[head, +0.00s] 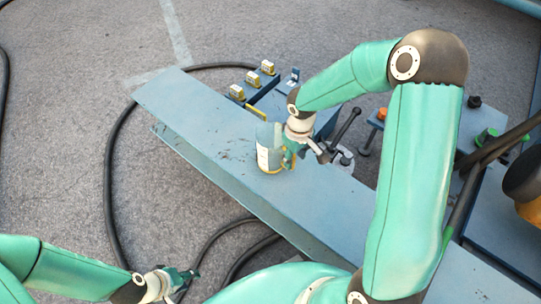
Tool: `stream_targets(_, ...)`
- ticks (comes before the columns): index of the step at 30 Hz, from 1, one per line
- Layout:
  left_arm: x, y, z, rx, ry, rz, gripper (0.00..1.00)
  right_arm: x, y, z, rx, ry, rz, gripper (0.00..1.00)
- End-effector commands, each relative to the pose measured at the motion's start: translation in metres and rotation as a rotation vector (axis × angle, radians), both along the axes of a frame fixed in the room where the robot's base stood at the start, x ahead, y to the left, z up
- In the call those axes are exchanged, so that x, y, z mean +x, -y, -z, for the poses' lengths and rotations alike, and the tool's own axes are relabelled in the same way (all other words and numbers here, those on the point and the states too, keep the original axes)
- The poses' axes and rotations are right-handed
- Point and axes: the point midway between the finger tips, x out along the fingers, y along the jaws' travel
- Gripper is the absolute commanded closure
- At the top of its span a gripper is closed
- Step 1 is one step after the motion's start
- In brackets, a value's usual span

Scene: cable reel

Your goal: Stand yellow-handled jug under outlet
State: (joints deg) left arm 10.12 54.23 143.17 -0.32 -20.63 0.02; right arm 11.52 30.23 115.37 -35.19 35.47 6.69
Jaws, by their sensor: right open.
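A pale blue-grey jug (265,147) with a white patch and yellow at its lower right stands upright on the long blue-grey beam. My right gripper (289,153) is open at the jug's right side, close to the yellow part. The gripper overlaps the jug in the picture, and I cannot tell whether they touch. The jug's handle is mostly hidden by the gripper. My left gripper (188,274) is low at the bottom left, away from the jug, and its jaws are too small to read. I cannot clearly make out the outlet.
The beam's top (190,110) is bare left of the jug. Behind it is a blue box with several yellow-marked parts (252,78). A black lever (345,128) rises right of my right gripper. A black hose (108,190) lies on the asphalt.

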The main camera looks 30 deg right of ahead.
Motion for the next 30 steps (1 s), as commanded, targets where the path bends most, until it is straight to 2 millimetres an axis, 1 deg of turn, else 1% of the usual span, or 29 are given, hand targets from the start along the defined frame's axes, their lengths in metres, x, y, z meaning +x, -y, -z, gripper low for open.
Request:
stream_targets(1,0.000,0.000,0.003,0.000,0.000,0.000,0.60,0.000,0.000,0.008,0.000,-0.004,-0.001,0.56)
stream_targets(6,0.000,0.000,0.009,0.000,0.000,0.000,0.60,0.001,0.000,0.033,0.000,-0.005,-0.001,0.56)
stream_targets(9,0.000,0.000,0.011,0.000,0.000,0.000,0.60,0.002,0.000,0.044,0.000,-0.003,-0.001,0.56)
stream_targets(17,0.000,0.000,0.011,0.000,0.000,0.000,0.60,0.002,-0.001,0.046,0.000,-0.001,-0.001,0.56)
stream_targets(20,0.000,0.000,0.011,0.000,0.000,0.000,0.60,0.002,-0.001,0.046,0.000,-0.001,-0.001,0.71)
stream_targets(25,0.000,0.000,0.011,0.000,0.000,0.000,0.60,0.002,-0.001,0.046,0.000,-0.001,-0.001,1.00)
stream_targets(30,0.000,0.000,0.011,0.000,0.000,0.000,0.60,0.003,-0.001,0.046,0.000,-0.001,-0.002,1.00)
